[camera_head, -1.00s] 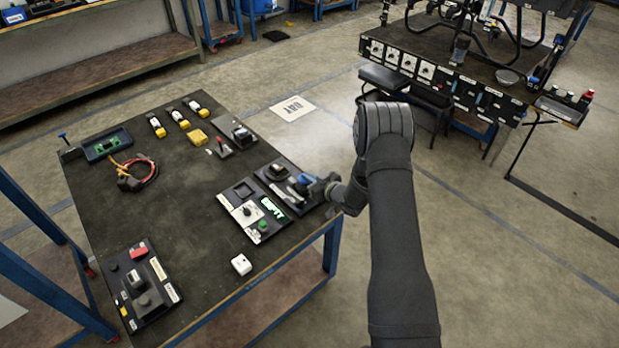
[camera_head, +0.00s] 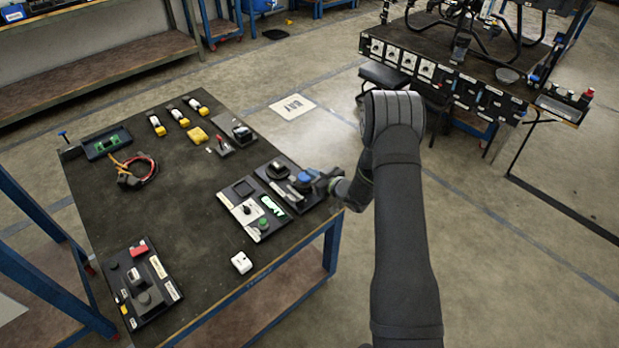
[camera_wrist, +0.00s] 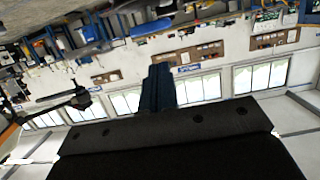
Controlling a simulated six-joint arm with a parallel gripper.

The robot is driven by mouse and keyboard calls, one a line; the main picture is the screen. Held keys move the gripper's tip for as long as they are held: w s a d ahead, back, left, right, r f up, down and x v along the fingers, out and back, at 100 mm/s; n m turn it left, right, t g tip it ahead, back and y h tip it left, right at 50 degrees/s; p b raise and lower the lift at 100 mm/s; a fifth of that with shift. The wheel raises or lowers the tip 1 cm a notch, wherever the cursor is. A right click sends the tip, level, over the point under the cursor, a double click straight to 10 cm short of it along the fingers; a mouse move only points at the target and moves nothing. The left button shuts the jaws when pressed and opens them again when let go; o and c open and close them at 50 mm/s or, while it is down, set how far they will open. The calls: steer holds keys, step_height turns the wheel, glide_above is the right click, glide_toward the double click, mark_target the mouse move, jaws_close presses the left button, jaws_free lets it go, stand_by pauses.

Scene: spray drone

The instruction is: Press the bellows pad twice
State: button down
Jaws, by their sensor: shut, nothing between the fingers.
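My gripper (camera_head: 302,181) is shut and empty, its blue fingers low over the right end of a black panel (camera_head: 300,204) at the table's right edge. In the wrist view its blue fingers (camera_wrist: 158,88) are together, with nothing between them. The panel carries a round black part (camera_head: 278,170). My gripper and wrist hide part of this panel, and I cannot tell whether the fingers touch anything on it. No part is clearly readable as the bellows pad. The wrist view shows only the room, not the panel.
Beside it lies a panel with a white plate (camera_head: 246,212) and green button (camera_head: 263,223). A white box (camera_head: 241,262) sits near the front edge. Another black panel (camera_head: 150,310) is at front left, a cable loop (camera_head: 140,170) at back left. The table's middle is clear.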

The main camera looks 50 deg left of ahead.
steer(key=v, duration=0.8)
steer(key=shift+d, duration=0.25)
stand_by(0.4)
